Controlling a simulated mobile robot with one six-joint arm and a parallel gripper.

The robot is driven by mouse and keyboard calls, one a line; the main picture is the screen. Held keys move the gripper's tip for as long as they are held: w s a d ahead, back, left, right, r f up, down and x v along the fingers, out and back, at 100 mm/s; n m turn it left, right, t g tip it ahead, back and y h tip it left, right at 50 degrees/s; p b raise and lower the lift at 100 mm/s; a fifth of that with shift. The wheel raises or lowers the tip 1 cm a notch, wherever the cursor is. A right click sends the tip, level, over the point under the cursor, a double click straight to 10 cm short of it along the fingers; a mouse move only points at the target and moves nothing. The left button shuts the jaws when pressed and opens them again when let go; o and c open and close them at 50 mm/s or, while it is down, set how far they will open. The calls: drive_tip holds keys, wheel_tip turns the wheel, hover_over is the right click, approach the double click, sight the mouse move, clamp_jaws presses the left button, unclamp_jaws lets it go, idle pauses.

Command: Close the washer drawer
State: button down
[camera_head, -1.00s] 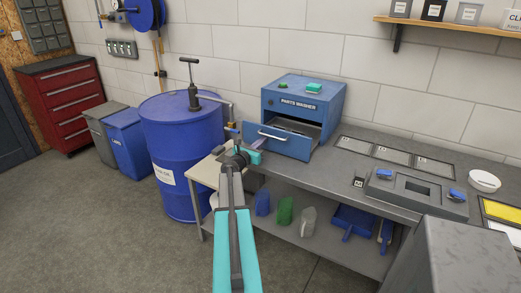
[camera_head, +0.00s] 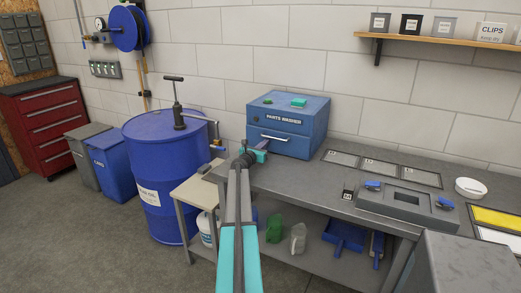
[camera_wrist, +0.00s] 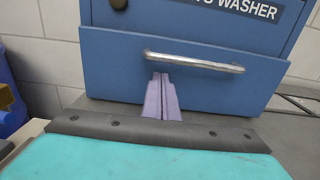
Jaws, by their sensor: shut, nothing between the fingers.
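The blue parts washer (camera_head: 288,122) stands on the grey workbench against the wall. Its drawer (camera_head: 283,142) appears flush with the body in the head view, with no open gap showing. In the wrist view the drawer front (camera_wrist: 115,72) and its silver handle (camera_wrist: 194,61) fill the upper middle. My gripper (camera_head: 262,146) is at the left part of the drawer front. Its purple fingers (camera_wrist: 161,92) are together and empty, with the tips just below the left end of the handle. I cannot tell whether they touch the front.
Green and teal items (camera_head: 298,102) lie on top of the washer. Framed mats (camera_head: 381,167) and a grey fixture (camera_head: 408,199) are on the bench to the right. A blue drum (camera_head: 160,190) and a small beige table (camera_head: 197,195) stand to the left.

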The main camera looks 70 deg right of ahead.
drive_tip(key=shift+d+r, duration=0.25)
drive_tip(key=shift+d, duration=0.05)
drive_tip(key=shift+s+d+r, duration=0.1)
drive_tip(key=shift+r, duration=0.15)
drive_tip(key=shift+a+f, duration=0.2)
drive_tip(key=shift+a, duration=0.2)
drive_tip(key=shift+w+a+f+b, duration=0.1)
drive_tip(key=shift+w+a+b, duration=0.25)
drive_tip(key=shift+a, duration=1.95)
drive_tip(key=shift+w+a+f+b, duration=0.15)
drive_tip(key=shift+a+b, duration=0.25)
drive_tip(key=shift+a, duration=1.9)
drive_tip(key=shift+w+a+f+b, duration=0.1)
drive_tip(key=shift+w+a+b, duration=0.25)
drive_tip(key=shift+a, duration=1.95)
drive_tip(key=shift+r, duration=0.1)
